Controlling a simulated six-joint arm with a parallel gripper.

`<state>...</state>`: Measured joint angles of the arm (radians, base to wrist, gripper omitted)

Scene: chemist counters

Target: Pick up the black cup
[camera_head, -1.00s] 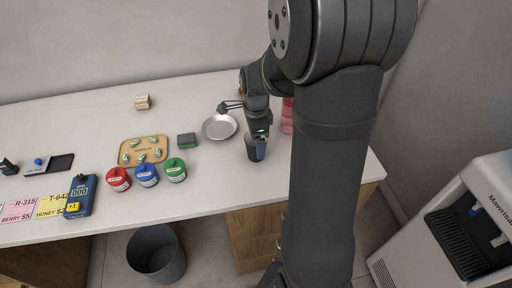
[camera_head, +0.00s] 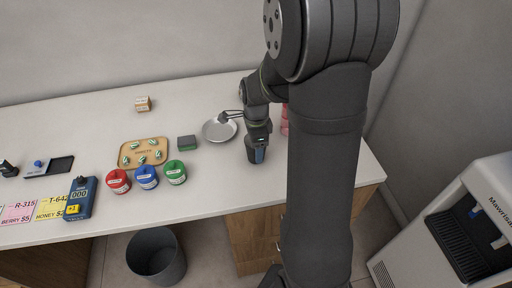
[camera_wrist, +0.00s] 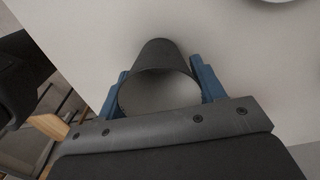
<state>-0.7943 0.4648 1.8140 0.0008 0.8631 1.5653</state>
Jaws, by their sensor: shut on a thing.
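The black cup (camera_head: 250,152) is at the right part of the white counter, partly hidden by my gripper in the head view. In the wrist view the cup (camera_wrist: 158,56) sits between my two blue fingers, its open rim toward the camera. My gripper (camera_head: 257,155) is shut on the cup, with a finger on each side of it. I cannot tell whether the cup's base touches the counter or is slightly above it.
A metal dish (camera_head: 219,130) lies just left of the gripper. A pink bottle (camera_head: 285,122) stands behind my arm. Red (camera_head: 118,181), blue (camera_head: 147,177) and green (camera_head: 175,172) jars stand further left, near a wooden tray (camera_head: 143,152). The counter's front edge is close.

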